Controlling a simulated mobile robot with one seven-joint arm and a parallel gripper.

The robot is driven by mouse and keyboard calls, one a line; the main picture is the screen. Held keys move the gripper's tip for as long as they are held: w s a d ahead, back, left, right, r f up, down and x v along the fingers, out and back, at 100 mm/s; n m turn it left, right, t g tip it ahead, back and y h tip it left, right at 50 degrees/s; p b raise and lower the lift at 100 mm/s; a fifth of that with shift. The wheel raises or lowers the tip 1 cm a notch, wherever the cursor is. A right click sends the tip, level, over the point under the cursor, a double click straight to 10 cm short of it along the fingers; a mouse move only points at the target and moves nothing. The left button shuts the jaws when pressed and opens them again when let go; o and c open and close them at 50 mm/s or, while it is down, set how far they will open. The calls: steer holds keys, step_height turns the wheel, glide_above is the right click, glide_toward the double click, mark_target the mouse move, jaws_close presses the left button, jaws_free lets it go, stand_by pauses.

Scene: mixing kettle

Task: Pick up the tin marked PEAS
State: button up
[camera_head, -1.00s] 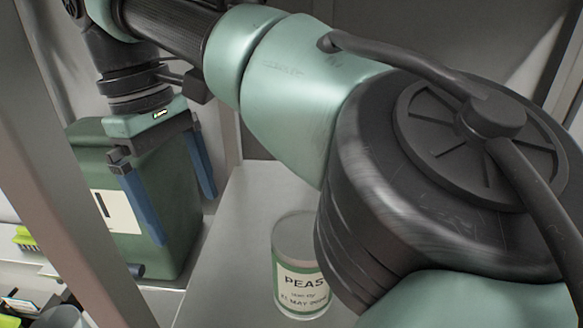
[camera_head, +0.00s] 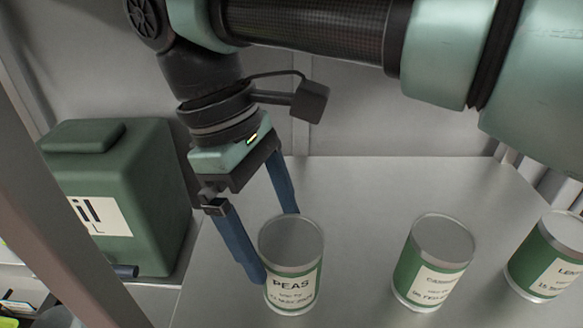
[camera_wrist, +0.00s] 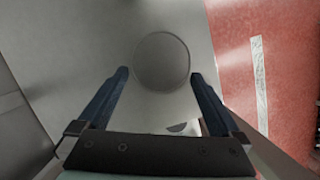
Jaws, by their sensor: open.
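The tin marked PEAS (camera_head: 293,285) stands upright on the grey shelf, with a green and cream label and a bare metal lid. My gripper (camera_head: 272,248) is open and points down at it from the upper left. In the head view one blue finger is at the tin's left side and the other ends by its back rim. In the wrist view the round grey lid (camera_wrist: 162,60) lies between and slightly beyond the fingertips (camera_wrist: 159,75). I cannot tell whether either finger touches the tin.
Two similar tins stand to the right, a middle one (camera_head: 432,265) and one at the right edge (camera_head: 548,262). A green oil container (camera_head: 125,190) stands to the left. A grey post crosses the left foreground. The grey shelf (camera_head: 350,190) is clear behind the tins.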

steer(key=shift+s+d, duration=0.15)
steer(key=shift+d, duration=0.45)
steer(key=p+x, duration=0.1)
steer(key=x, duration=0.4)
steer(key=shift+a+f+p, duration=0.1)
steer(key=shift+a+p, duration=0.1)
steer(key=shift+p, duration=0.1)
jaws_close()
